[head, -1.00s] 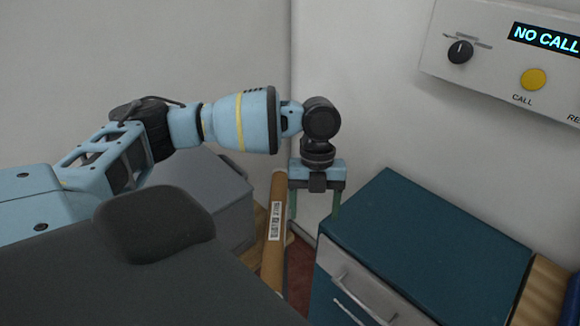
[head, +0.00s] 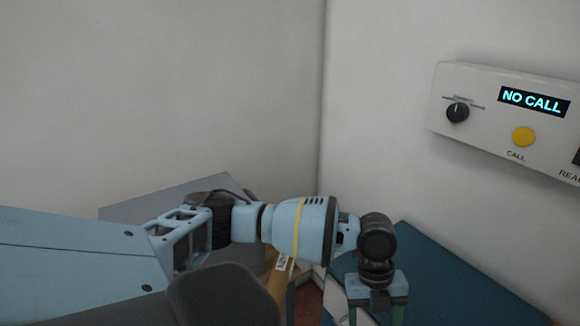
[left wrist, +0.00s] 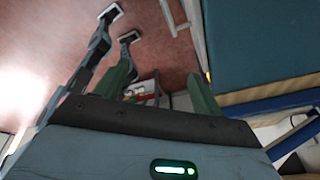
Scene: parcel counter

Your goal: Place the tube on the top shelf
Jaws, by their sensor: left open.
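The brown cardboard tube (head: 279,282) stands partly behind my left arm in the head view. Only a short piece with its white label shows; its top is hidden by the arm and its lower end is not visible. My left gripper (head: 376,314) points down at the bottom edge, to the right of the tube and apart from it. It is open, with nothing seen between its green fingers. The fingers also show in the left wrist view (left wrist: 160,85), above the reddish floor. My right gripper is not in view. I cannot make out a top shelf.
A grey box-like surface (head: 165,200) lies behind my arm. A wall panel (head: 475,90) with a knob, a yellow button and a "NO CALL" display hangs at the right. The walls above are bare.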

